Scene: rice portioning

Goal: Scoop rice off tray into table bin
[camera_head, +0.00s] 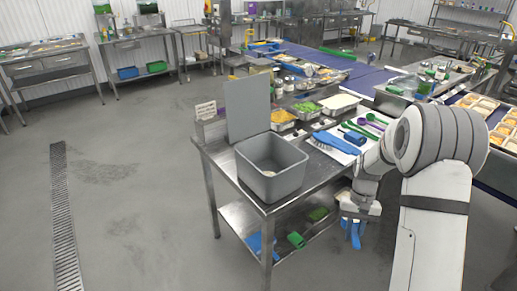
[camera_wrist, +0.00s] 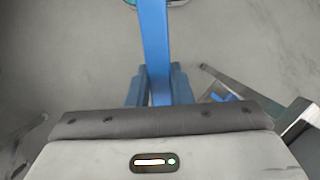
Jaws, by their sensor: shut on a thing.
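The grey table bin (camera_head: 271,180) stands open at the front left corner of the steel table, and its inside looks empty. A tray of white rice (camera_head: 340,103) sits at the back of the table, beside trays of green and other food. My gripper (camera_head: 353,235) hangs low at the right side of the table, below the tabletop. In the wrist view my gripper (camera_wrist: 158,85) is shut on a long blue handle (camera_wrist: 154,45). The handle's far end is cut off at the top edge, so I cannot tell its full shape or any load.
Blue, green and purple utensils lie on a white mat (camera_head: 335,147) at the table's right. A grey upright panel (camera_head: 247,108) stands behind the bin. The lower shelf (camera_head: 240,215) holds blue and green items. Open floor lies to the left.

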